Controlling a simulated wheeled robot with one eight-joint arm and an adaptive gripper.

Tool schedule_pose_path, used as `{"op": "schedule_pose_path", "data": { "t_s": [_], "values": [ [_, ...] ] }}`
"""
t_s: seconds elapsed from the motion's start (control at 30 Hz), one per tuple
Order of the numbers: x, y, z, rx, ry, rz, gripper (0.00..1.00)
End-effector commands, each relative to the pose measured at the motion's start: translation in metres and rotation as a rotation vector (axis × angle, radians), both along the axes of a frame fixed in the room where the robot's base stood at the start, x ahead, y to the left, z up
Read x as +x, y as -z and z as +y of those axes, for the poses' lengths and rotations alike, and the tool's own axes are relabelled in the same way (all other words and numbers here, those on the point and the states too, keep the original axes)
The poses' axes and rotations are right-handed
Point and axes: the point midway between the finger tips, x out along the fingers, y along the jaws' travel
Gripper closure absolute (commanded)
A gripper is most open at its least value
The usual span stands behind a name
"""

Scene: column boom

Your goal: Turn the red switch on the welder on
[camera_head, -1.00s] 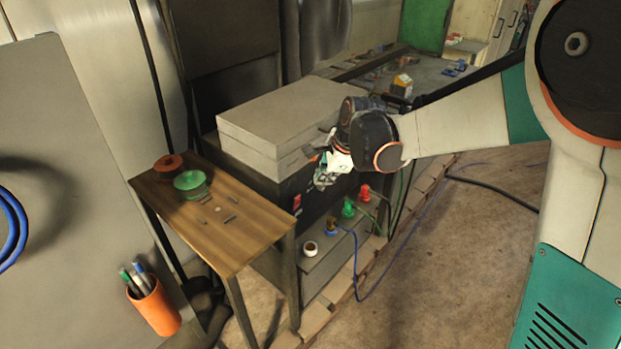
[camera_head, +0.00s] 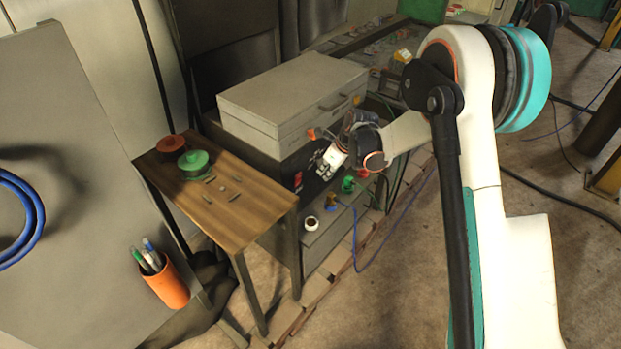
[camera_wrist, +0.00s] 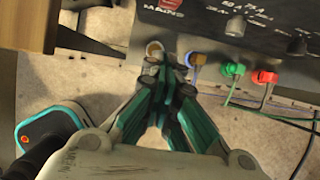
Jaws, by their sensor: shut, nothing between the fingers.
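The welder (camera_head: 283,215) is a dark box under a light grey case, beside a small wooden table. Its red switch (camera_head: 298,180) shows at the left of the front panel in the head view. In the wrist view, the panel (camera_wrist: 205,20) crosses the top, with a "MAINS" label; a bit of red (camera_wrist: 172,3) above it is cut off by the frame edge. My gripper (camera_head: 323,174) is right of the red switch in the head view, close to the panel. Its fingers (camera_wrist: 165,65) are shut and empty in the wrist view. I cannot tell whether they touch the panel.
Blue (camera_wrist: 195,60), green (camera_wrist: 235,70) and red (camera_wrist: 264,77) plugs with cables stick out below the panel. The wooden table (camera_head: 235,213) holds red and green spools. An orange pen cup (camera_head: 165,280) stands nearer.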

Motion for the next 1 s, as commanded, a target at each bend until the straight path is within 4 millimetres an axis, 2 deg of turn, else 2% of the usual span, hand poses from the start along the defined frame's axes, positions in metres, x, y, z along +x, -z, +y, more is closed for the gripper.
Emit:
{"op": "schedule_pose_path", "data": {
  "t_s": [0.37,0.57,0.93,1.0],
  "values": [
    [0.001,0.005,0.002,0.0,-0.002,-0.001,1.0],
    [0.008,0.032,0.01,-0.001,-0.004,-0.001,1.0],
    [0.026,0.098,0.033,-0.001,-0.002,-0.002,1.0],
    [0.034,0.091,0.044,-0.002,-0.004,-0.002,1.0]
  ]
}}
